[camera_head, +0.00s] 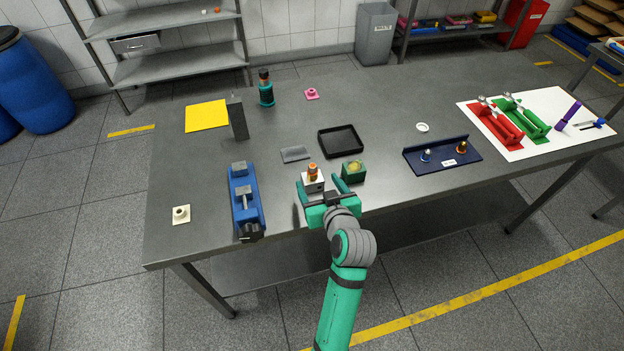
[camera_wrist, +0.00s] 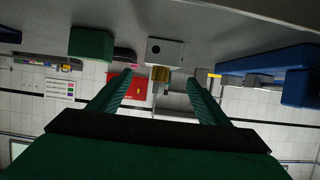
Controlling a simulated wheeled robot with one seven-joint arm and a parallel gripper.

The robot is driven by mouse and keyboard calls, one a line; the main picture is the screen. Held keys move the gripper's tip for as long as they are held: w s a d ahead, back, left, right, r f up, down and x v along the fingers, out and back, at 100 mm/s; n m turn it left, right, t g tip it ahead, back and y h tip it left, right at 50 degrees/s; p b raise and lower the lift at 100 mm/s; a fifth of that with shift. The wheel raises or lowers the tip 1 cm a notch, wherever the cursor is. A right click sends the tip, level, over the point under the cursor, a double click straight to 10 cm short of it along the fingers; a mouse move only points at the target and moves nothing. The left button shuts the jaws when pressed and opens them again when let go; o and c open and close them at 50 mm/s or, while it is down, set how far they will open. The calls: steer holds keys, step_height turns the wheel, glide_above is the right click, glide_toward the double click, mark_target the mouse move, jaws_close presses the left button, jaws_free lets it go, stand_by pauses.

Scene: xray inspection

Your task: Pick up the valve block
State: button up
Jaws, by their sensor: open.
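A small pale metal block with an orange and brass fitting on top, which looks like the valve block (camera_head: 315,187), stands near the front edge of the table. My gripper (camera_head: 321,191) is open and empty at the table's front edge, with its fingers pointing at this block. In the wrist view, which looks upside down, the block (camera_wrist: 165,47) appears between and beyond my fingertips (camera_wrist: 160,76). The head view does not clearly show whether the fingers flank it.
A blue vise-like fixture (camera_head: 259,206) lies to the left. Behind are a grey pad (camera_head: 295,154) and a black tray (camera_head: 341,152). A navy rack (camera_head: 468,162) is farther right.

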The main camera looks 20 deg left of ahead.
mark_target(314, 177)
steer(key=shift+x, duration=3.2)
steer(key=shift+c, duration=0.6)
steer(key=c, duration=1.3)
steer(key=shift+a, duration=0.1)
steer(key=shift+c, duration=0.2)
steer(key=shift+r, duration=0.1)
